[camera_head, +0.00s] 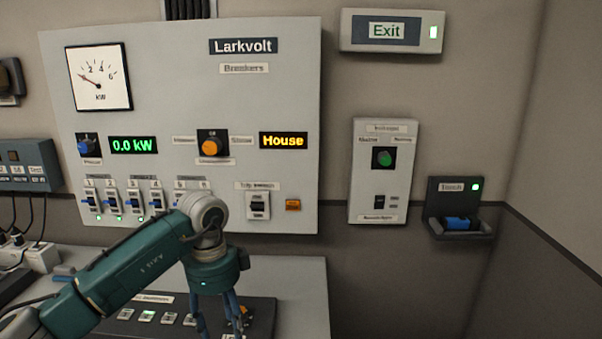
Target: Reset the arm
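My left arm, green and grey, comes in from the lower left. Its gripper (218,322) points down over a dark console (262,312) on a grey desk. The blue fingers stand apart, and nothing shows between them; their tips are at or past the bottom edge of the picture. An orange knob or button on the console shows just beside the right finger. A row of small light buttons (147,316) lies to the left of the gripper. I cannot tell if the fingers touch the console. My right gripper is not in view.
The grey Larkvolt breaker panel (270,105) stands behind the arm, with a kW dial (99,78), "0.0 kW" and "House" displays and several blue-handled breakers. A switch box (385,170), Exit sign (391,31) and torch holder (461,208) are to the right. Desk right of the console is clear.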

